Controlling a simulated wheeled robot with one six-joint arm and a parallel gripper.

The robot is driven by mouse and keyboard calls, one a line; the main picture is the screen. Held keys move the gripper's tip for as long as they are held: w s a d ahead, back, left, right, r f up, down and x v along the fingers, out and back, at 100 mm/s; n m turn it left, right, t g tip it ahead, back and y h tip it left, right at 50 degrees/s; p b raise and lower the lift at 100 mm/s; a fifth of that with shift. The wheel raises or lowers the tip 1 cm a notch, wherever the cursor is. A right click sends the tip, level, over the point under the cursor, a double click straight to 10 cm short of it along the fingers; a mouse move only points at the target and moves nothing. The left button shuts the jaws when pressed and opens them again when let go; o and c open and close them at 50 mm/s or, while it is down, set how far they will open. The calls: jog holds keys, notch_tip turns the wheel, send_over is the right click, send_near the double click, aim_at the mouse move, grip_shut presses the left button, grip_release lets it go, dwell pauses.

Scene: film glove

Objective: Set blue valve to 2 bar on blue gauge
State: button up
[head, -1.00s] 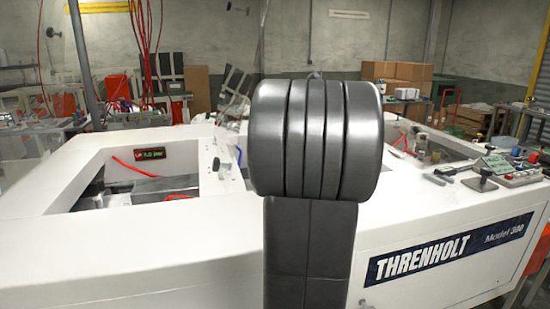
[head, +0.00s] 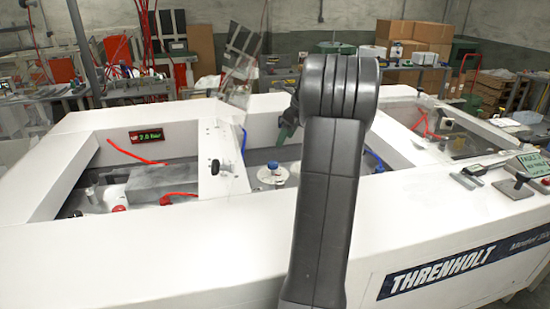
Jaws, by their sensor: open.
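A round blue-topped knob (head: 275,168), apparently the blue valve, stands on a white disc inside the machine's middle opening. A small display (head: 147,135) in a dark red frame sits on the left opening's back wall. Its green digits look like 2.0 bar, though they are small. I cannot make out a blue gauge; it may be hidden behind my arm. My gripper (head: 288,122) shows only partly as a dark, greenish shape behind my arm link, above and apart from the blue-topped knob. It is open, and its fingertips are not clear.
The white machine's front ledge (head: 180,240) is broad and clear. A white divider (head: 222,180) separates the left and middle openings. Red hoses (head: 135,155) and a blue hose (head: 243,142) run inside. Levers and a green sign (head: 535,163) stand on the right ledge.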

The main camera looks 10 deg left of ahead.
aim_at(273, 163)
jog(key=p+x, duration=0.1)
jog(key=x, duration=1)
jog(key=shift+a+f+p, duration=0.2)
jog(key=shift+p, duration=0.1)
jog(key=shift+c, duration=0.3)
jog(key=c, duration=0.9)
jog(key=shift+m, duration=0.7)
jog(key=o, duration=1)
jog(key=shift+c, duration=0.2)
jog(key=b+v, duration=0.2)
jog(key=v, duration=1.1)
jog(key=shift+s+r, duration=0.25)
jog(key=shift+r, duration=0.15)
